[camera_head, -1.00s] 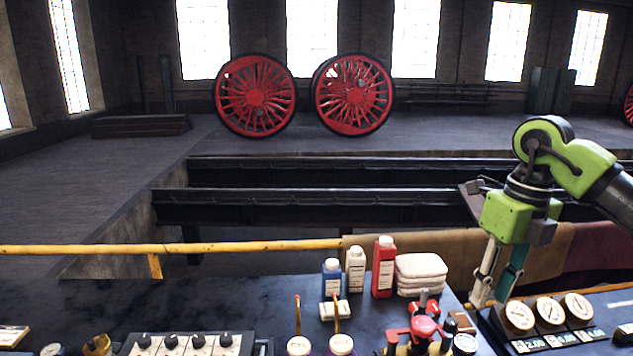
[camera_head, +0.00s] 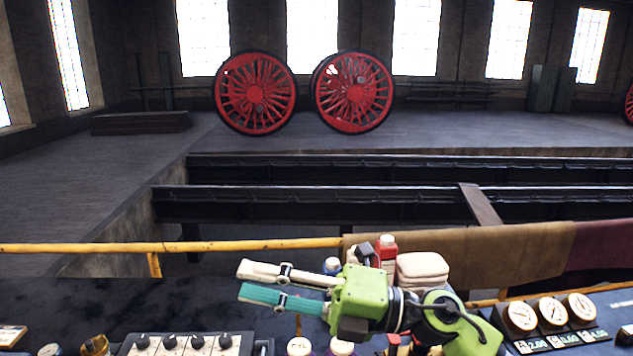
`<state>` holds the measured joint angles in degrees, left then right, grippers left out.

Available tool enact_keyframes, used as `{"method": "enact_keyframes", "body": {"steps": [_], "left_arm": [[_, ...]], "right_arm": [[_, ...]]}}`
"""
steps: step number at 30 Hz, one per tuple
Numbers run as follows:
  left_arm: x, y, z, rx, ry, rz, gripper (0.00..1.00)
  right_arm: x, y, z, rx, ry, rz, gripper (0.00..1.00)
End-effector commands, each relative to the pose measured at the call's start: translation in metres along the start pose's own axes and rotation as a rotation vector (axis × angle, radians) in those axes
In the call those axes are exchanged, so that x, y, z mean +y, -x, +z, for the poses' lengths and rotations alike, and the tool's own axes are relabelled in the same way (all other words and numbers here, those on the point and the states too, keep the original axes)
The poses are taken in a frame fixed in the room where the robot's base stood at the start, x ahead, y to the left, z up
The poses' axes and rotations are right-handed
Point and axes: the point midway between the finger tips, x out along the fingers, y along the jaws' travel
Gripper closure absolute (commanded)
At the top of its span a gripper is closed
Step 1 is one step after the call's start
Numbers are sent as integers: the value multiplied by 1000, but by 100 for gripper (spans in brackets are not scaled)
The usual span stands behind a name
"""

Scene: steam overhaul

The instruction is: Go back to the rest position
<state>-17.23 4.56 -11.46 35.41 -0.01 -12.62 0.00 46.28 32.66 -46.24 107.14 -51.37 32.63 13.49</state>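My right gripper (camera_head: 243,280) is low in the middle of the head view, above the dark bench (camera_head: 80,290). Its green body is on the right and its two fingers, one white and one teal, point left. A narrow gap shows between the fingers, with nothing in it, so it is open. My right arm covers part of the bench behind it. My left gripper is not in view.
A panel with knobs (camera_head: 184,344) is at the front, round gauges (camera_head: 552,312) at the right. A yellow rail (camera_head: 200,247) runs behind the bench.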

Motion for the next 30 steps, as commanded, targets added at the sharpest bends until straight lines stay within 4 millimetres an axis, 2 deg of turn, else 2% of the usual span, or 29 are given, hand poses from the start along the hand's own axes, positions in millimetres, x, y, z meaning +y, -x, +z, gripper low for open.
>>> {"method": "enact_keyframes", "body": {"steps": [2, 4, 7, 11, 14, 15, 17, 18, 20, 21, 23, 24, 27, 30], "left_arm": [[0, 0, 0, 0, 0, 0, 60], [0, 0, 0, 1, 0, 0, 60], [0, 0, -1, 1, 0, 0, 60], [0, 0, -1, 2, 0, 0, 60], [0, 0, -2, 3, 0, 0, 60], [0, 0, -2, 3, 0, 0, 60], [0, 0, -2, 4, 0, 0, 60], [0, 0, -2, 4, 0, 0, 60], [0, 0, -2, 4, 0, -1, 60], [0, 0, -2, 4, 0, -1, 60], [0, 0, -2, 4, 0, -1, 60], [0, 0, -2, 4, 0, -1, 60], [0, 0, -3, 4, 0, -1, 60], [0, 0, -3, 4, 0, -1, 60]], "right_arm": [[13, 3, 14, -152, -119, 133, 71], [18, 16, 34, -299, -223, 227, 71], [10, 47, 62, -520, -387, 329, 71], [-29, 105, 86, -822, -620, 405, 71], [-77, 156, 87, -1059, -809, 416, 71], [-99, 177, 81, -1152, -886, 410, 71], [-132, 206, 67, -1284, -998, 389, 71], [-153, 225, 55, -1368, -1070, 368, 71], [-183, 250, 31, -1485, -1175, 329, 71], [-202, 266, 12, -1560, -1244, 296, 71], [-228, 287, -20, -1666, -1345, 242, 71], [-243, 299, -43, -1730, -1409, 202, 71], [-270, 324, -99, -1866, -1551, 97, 71], [-286, 340, -150, -1967, -1664, -3, 71]]}}
